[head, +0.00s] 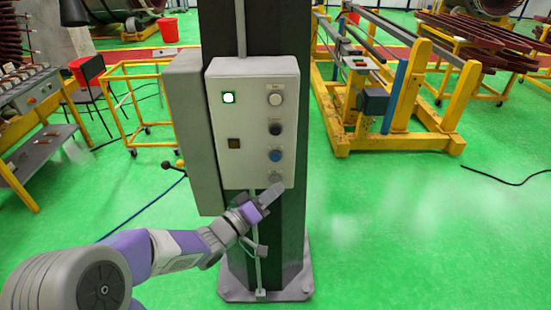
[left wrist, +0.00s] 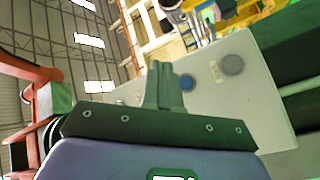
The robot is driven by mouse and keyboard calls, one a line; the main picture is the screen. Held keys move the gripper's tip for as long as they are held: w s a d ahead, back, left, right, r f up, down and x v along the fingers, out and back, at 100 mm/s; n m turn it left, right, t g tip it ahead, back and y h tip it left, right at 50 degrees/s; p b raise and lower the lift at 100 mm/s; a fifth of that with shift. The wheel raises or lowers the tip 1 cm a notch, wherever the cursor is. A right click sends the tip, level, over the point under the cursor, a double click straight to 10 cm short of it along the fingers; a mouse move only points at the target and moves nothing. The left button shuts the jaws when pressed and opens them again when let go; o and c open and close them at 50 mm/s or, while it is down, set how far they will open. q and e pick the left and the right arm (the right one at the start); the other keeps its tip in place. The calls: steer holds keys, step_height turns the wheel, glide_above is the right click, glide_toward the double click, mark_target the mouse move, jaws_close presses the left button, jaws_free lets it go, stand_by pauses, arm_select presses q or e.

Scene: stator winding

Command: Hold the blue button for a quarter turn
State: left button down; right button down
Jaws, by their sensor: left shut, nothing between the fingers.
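The blue button (head: 275,155) is the third one down in the right column of a pale control box (head: 240,120) on a dark post. In the left wrist view the blue button (left wrist: 187,82) shows just right of my fingertips. My left gripper (head: 275,190) is shut and empty, its tip just below the blue button, in front of the lowest part of that column. In the left wrist view my left gripper (left wrist: 160,75) points toward the box. I cannot tell whether it touches the box. My right gripper is not in view.
A white button (head: 275,99) and a black button (head: 275,129) sit above the blue one. A yellow frame (head: 385,140) stands to the right; green floor is open between.

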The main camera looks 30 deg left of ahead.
mark_target(275, 157)
arm_select(q)
steer(key=shift+w, duration=0.15)
steer(key=w+a, duration=0.4)
steer(key=w, duration=0.3)
steer(key=shift+a+p, duration=0.3)
steer(key=shift+p, duration=0.15)
steer(key=shift+w, duration=0.2)
stand_by(1.6)
steer(key=shift+w+a, duration=0.2)
steer(key=shift+w, duration=0.1)
steer(key=shift+w+a, duration=0.25)
steer(key=shift+w, duration=0.05)
stand_by(4.3)
